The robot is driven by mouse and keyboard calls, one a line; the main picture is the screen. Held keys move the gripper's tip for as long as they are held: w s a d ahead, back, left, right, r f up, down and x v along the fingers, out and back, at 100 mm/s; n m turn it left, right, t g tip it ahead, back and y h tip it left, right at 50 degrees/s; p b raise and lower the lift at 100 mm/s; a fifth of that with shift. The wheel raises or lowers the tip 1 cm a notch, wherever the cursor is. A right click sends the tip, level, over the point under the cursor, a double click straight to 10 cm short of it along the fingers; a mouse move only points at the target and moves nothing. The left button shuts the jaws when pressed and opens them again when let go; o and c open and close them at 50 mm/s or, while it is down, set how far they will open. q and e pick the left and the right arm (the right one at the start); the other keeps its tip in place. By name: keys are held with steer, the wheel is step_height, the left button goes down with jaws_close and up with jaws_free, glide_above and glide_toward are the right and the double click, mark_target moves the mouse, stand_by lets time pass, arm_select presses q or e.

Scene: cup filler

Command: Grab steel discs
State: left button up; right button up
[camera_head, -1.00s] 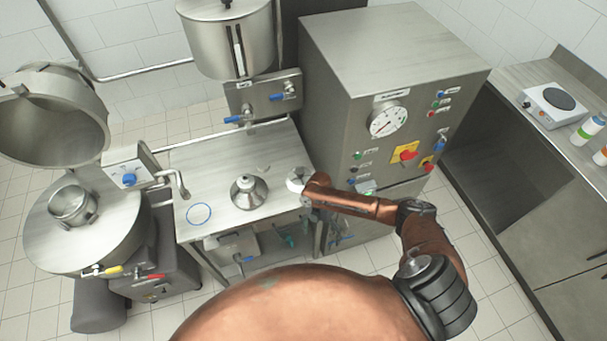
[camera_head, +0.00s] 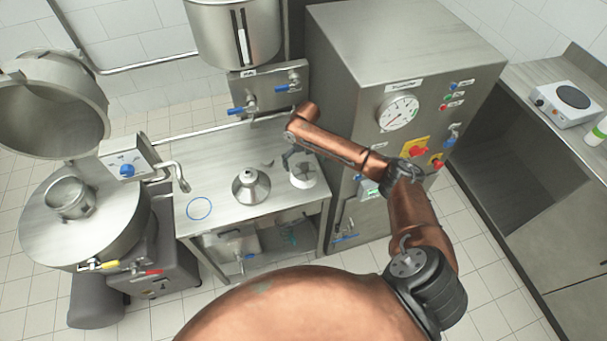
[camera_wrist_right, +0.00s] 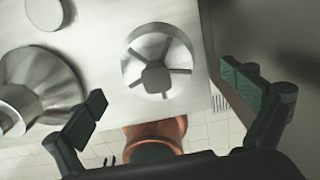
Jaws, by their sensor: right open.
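A round, pale metal piece (camera_wrist_right: 146,82) with dark slots spreading from its centre stands on the steel table, between my right fingers in the right wrist view. It also shows in the head view (camera_head: 304,178) near the table's right edge. I cannot tell whether it holds separate steel discs. My right gripper (camera_wrist_right: 170,105) is open and empty, with one finger to each side of this piece in the picture. In the head view the right gripper (camera_head: 291,160) is small and dark, above and beside the piece. My left gripper is out of view.
A steel cone-shaped part (camera_head: 250,188) stands left of the slotted piece. A blue ring marking (camera_head: 199,208) lies further left on the table (camera_head: 212,165). A tall steel cabinet (camera_head: 350,75) stands close on the right. A hopper with blue-handled valves (camera_head: 262,92) hangs behind.

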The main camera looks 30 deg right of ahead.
mark_target(304, 166)
steer(key=shift+w+a+f, duration=0.1)
steer(key=shift+f, duration=1.05)
steer(key=shift+a+f, duration=0.1)
steer(key=shift+f, duration=1)
steer(key=c, duration=2.1)
steer(key=shift+r, duration=0.1)
steer(key=shift+c, duration=0.3)
